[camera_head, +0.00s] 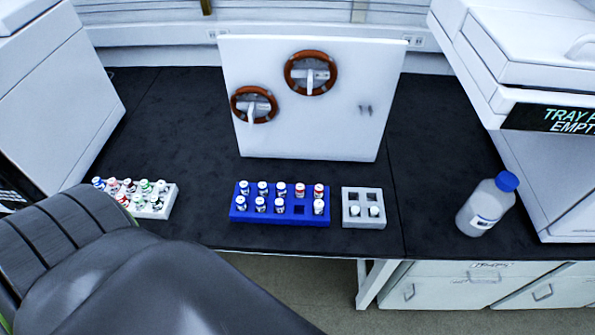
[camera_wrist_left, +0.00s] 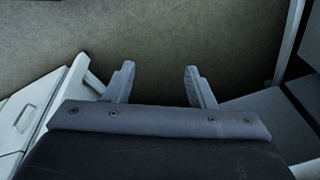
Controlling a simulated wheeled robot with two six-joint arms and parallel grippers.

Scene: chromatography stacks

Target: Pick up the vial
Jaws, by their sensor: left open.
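Several small vials with white, red, green and dark caps stand in a white rack (camera_head: 165,203) at the left of the bench. Which vial is meant cannot be told. My left gripper (camera_wrist_left: 158,85) is open and empty in the left wrist view, with floor beyond its fingers and no vial near. My left arm covers the lower left of the head view; its gripper is not visible there.
A white panel with two brown-rimmed wheels (camera_head: 311,73) stands behind the blue rack. A blue-capped bottle (camera_head: 487,205) stands at the right, near a white machine (camera_head: 560,170). The dark bench top (camera_head: 435,150) is clear between the panel and bottle.

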